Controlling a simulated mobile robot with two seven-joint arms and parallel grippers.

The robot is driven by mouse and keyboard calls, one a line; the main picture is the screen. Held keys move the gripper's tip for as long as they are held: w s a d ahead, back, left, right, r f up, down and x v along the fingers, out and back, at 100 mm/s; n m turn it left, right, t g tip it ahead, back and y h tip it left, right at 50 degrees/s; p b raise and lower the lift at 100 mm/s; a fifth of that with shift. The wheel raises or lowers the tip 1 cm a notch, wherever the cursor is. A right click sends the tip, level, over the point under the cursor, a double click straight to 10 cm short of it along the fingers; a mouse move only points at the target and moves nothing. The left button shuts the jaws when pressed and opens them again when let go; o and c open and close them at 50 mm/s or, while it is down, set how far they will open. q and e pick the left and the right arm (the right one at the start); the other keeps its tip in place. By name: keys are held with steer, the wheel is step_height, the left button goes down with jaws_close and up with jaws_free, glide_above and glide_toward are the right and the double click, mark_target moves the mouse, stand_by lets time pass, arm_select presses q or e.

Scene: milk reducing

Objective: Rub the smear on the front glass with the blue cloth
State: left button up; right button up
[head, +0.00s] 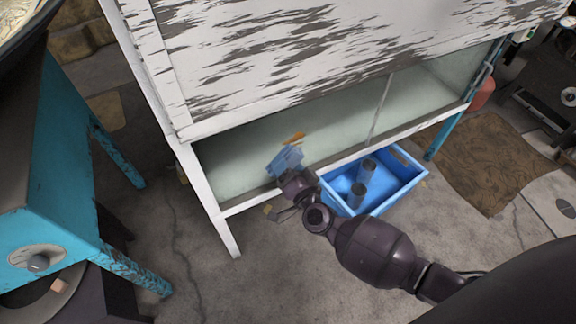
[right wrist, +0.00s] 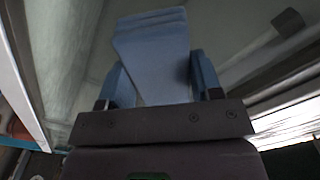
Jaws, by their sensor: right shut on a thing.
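The front glass (head: 340,128) is a long greenish pane in a white frame under a weathered white hood. An orange-brown smear (head: 293,138) shows on it just above the blue cloth (head: 285,160) in the head view. My right gripper (head: 289,174) is shut on the cloth and holds it up before the pane, left of the pane's middle. In the right wrist view the cloth (right wrist: 155,55) stands up between the fingers. A dark patch (right wrist: 288,22) there may be the smear. I cannot tell whether the cloth touches the glass. My left gripper is not in view.
A blue crate (head: 385,206) with dark cylinders (head: 366,170) stands on the floor below the pane, right of my right gripper. A white leg (head: 225,236) is at the left. A turquoise machine (head: 60,215) stands far left. Bare floor lies between.

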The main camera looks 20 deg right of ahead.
mark_target(301, 158)
steer(key=shift+w, duration=0.95)
stand_by(0.4)
steer(key=shift+d, duration=1.9)
steer(key=shift+w+d, duration=0.15)
steer(key=shift+d, duration=1.7)
steer(key=shift+w+r, duration=0.1)
steer(key=shift+r, duration=0.45)
steer(key=shift+r+p, duration=0.5)
steer(key=shift+p, duration=0.1)
steer(key=shift+a, duration=1)
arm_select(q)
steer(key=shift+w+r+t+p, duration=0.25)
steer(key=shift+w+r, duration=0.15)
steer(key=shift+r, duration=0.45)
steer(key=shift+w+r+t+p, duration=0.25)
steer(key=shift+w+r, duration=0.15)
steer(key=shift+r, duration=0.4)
arm_select(e)
steer(key=shift+s+a+f, duration=0.1)
steer(key=shift+s+a, duration=0.05)
steer(key=shift+a, duration=0.35)
steer(key=shift+s+a+f, duration=0.1)
steer(key=shift+a, duration=0.4)
